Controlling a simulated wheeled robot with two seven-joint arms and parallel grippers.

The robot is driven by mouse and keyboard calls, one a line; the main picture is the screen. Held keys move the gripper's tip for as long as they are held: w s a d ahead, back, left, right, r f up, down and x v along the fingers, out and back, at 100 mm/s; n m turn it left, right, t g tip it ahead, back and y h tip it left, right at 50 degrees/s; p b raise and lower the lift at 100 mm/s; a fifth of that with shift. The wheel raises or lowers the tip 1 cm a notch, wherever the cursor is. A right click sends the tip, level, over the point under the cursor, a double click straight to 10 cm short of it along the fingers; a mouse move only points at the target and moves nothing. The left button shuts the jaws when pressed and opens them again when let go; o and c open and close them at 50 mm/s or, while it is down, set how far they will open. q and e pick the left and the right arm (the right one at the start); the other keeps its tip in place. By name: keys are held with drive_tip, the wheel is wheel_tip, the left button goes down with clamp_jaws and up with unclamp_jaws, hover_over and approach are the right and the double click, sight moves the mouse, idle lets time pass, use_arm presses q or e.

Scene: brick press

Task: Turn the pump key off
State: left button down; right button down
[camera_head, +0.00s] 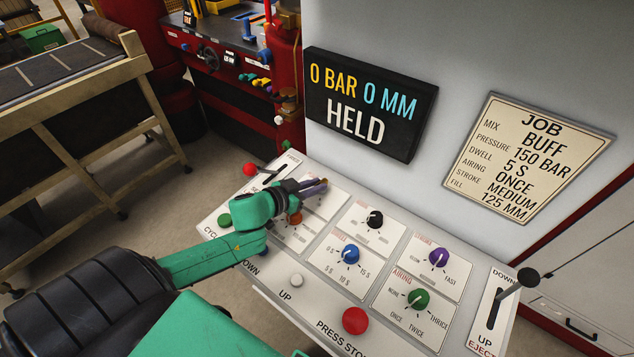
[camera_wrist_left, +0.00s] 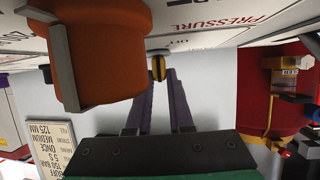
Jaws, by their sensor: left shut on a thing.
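The control panel (camera_head: 258,272) slopes in front of me. My left gripper (camera_head: 316,185) reaches over its upper left part, near the orange knob (camera_head: 295,218). In the left wrist view, the purple fingers (camera_wrist_left: 160,80) are shut on a small yellow and black key (camera_wrist_left: 158,67) on the panel face. In the head view the fingers cover the key. My right gripper is not in view.
The orange knob (camera_wrist_left: 98,50) stands close beside the fingers. Black (camera_head: 375,219), blue (camera_head: 350,253), purple (camera_head: 439,257) and green (camera_head: 418,298) knobs lie to the right. A red press stop button (camera_head: 355,320) is at the front. The display (camera_head: 368,105) reads 0 BAR, 0 MM, HELD.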

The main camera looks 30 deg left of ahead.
use_arm(q)
drive_tip(key=shift+w+a+m+g+h, duration=0.1)
drive_tip(key=shift+a+m+g+h, duration=0.2)
drive_tip(key=shift+m+h, duration=0.55)
drive_tip(key=shift+w+a+m+g+h+b, duration=0.1)
drive_tip(key=shift+m+g+h+b, duration=0.8)
drive_tip(key=shift+m+h, duration=0.35)
drive_tip(key=c, duration=0.8)
unclamp_jaws()
drive_tip(key=p+v, duration=0.6)
drive_tip(key=v, duration=0.5)
drive_tip(key=shift+a+r+p, duration=0.2)
drive_tip(key=shift+p, duration=0.2)
drive_tip(key=shift+s+a+b, duration=0.15)
drive_tip(key=shift+s+a, duration=0.1)
drive_tip(key=shift+s, duration=0.2)
drive_tip(key=shift+s+a+b, duration=0.15)
drive_tip(key=shift+s+a, duration=0.15)
drive_tip(key=shift+s, duration=0.2)
drive_tip(key=shift+s+a+r, duration=0.3)
drive_tip(key=shift+a+r, duration=0.05)
